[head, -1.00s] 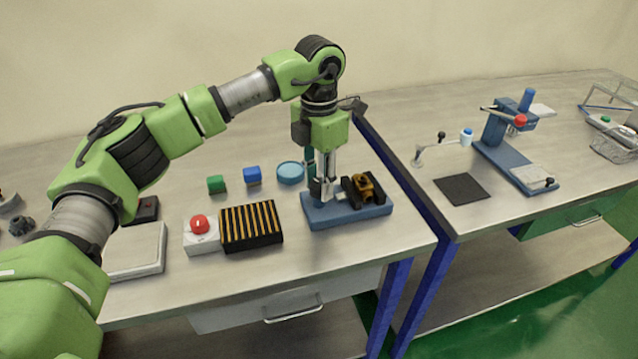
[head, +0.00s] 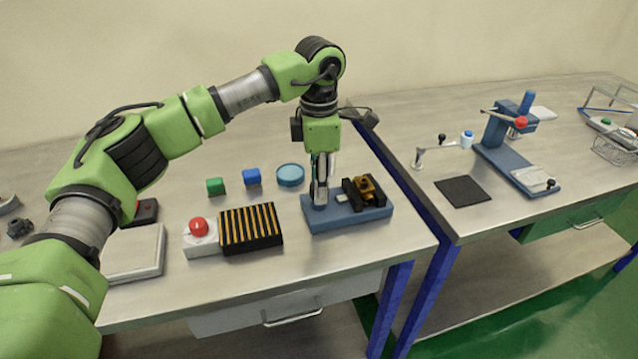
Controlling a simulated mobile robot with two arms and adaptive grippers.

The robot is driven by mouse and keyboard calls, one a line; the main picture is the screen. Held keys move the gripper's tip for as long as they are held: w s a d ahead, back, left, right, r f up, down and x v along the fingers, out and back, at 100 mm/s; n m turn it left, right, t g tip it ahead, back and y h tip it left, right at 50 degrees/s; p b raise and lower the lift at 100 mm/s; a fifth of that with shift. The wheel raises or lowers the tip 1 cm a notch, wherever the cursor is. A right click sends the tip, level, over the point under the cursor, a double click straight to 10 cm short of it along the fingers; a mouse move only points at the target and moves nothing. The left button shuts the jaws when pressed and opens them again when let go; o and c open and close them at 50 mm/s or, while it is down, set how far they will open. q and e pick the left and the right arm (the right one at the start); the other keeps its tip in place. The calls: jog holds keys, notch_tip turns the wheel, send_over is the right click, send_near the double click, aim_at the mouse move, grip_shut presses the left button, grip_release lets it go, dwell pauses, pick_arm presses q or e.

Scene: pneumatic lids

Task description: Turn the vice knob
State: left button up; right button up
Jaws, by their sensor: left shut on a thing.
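The vice sits on a blue base (head: 340,221) near the right end of the left bench, with a black and brass-coloured jaw part (head: 366,190) on its right side. My left gripper (head: 320,196) points straight down over the left part of the base. Its fingers are shut on the vice knob, which they hide almost entirely. My right gripper is not in view.
Left of the vice are a black-and-yellow striped block (head: 251,238) and a red button on a white box (head: 200,237). A second bench (head: 520,215) stands right.

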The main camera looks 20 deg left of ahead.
pick_arm(q)
jog(key=o, duration=1.1)
jog(key=shift+r, duration=0.1)
notch_tip(320, 180, up, 12)
